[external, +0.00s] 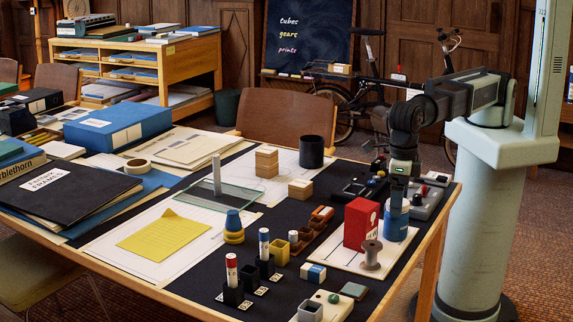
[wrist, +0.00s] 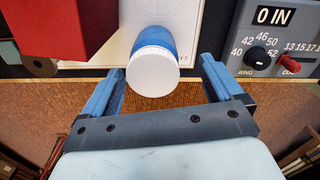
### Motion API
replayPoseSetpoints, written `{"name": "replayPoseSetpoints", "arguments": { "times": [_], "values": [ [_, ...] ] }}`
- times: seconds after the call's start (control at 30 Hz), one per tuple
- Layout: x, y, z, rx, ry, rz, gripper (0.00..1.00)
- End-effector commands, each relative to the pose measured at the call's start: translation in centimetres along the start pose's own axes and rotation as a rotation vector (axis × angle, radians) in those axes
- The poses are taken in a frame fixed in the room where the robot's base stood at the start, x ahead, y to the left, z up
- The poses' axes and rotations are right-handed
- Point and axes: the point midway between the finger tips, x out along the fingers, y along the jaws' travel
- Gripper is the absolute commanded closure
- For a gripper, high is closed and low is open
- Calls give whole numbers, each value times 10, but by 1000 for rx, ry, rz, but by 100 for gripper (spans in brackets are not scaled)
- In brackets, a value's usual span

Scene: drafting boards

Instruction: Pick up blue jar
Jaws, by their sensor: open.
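The blue jar (external: 397,224) stands upright on a white board near the table's right edge. The wrist view shows the jar (wrist: 162,40) from above with its white ribbed lid (wrist: 152,73). My gripper (external: 400,192) is open, with its fingers at the jar's top in the external view. In the wrist view the open fingers of my gripper (wrist: 162,64) lie left and right of the lid, with a gap on each side. No contact shows. The fingers and wrist hide part of the jar's top in the external view.
A red box (external: 361,223) stands close left of the jar; it also shows in the wrist view (wrist: 60,25). A wooden spool (external: 371,257) stands in front of it. A grey panel with knobs (wrist: 285,42) lies right of the jar. The table edge (wrist: 75,85) is close.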

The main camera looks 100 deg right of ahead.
Motion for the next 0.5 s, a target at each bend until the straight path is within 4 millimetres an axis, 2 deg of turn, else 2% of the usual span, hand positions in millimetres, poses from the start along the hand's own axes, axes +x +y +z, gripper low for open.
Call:
{"name": "replayPoseSetpoints", "arguments": {
  "times": [0.17,0.5],
  "values": [
    [8,2,0,0,0,0,6],
    [47,7,1,0,0,-1,6]
  ]
}}
